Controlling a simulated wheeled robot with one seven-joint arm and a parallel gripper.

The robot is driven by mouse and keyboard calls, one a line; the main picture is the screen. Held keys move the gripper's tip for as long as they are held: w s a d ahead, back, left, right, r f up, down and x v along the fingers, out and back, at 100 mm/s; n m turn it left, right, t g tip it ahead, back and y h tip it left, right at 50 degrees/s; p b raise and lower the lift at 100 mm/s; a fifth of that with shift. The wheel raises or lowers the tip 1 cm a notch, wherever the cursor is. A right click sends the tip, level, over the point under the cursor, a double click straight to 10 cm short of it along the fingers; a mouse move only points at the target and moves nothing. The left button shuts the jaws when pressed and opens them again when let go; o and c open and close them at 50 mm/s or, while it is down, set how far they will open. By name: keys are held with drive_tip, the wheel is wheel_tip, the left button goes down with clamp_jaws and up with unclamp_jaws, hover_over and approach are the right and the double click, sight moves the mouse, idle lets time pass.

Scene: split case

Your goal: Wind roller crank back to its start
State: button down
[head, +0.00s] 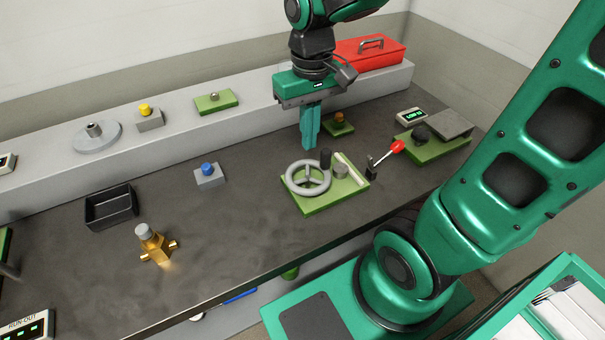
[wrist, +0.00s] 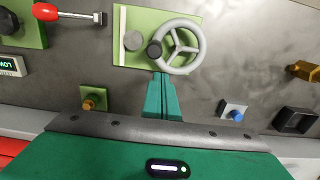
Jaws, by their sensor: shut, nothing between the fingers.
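The crank looks to be the grey three-spoke handwheel (head: 292,184) with an upright black handle (head: 325,158) on its rim. It sits on a green base plate (head: 332,199), with a short grey cylinder (head: 341,171) and a pale strip (head: 354,171) beside it. In the wrist view the wheel (wrist: 194,56) lies just beyond the fingertips, and the black handle (wrist: 154,49) is on the rim's left side. My gripper (head: 309,145) points down behind the plate, its teal fingers shut and empty. The fingers (wrist: 162,78) appear apart from the handle.
A red-knobbed lever (head: 396,147) stands right of the wheel, near another green plate (head: 451,147). An orange button (head: 339,117) is behind my gripper. A blue button (head: 208,170), black tray (head: 109,207) and brass fitting (head: 153,246) are to the left. Bench between is clear.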

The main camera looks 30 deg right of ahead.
drive_tip(key=shift+r, duration=0.1)
wheel_tip(320, 180, up, 7)
idle(0.9)
idle(0.3)
drive_tip(key=s+d+f+m, duration=0.3)
drive_tip(key=s+d, duration=0.3)
drive_tip(key=d, duration=0.3)
drive_tip(key=shift+s+d+f+m, duration=0.25)
drive_tip(key=shift+d+f+m, duration=0.05)
drive_tip(key=shift+d, duration=0.1)
drive_tip(key=c, duration=1.9)
unclamp_jaws()
drive_tip(key=s+d+f+m, duration=0.2)
drive_tip(key=s+d+f, duration=0.1)
drive_tip(key=s+d, duration=0.2)
drive_tip(key=shift+s+f+m, duration=0.3)
drive_tip(key=shift+s+m, duration=0.1)
drive_tip(key=shift+s, duration=0.8)
drive_tip(key=shift+o, duration=1.3)
drive_tip(key=shift+s+d, duration=0.1)
drive_tip(key=shift+d, duration=0.05)
drive_tip(key=shift+c, duration=0.6)
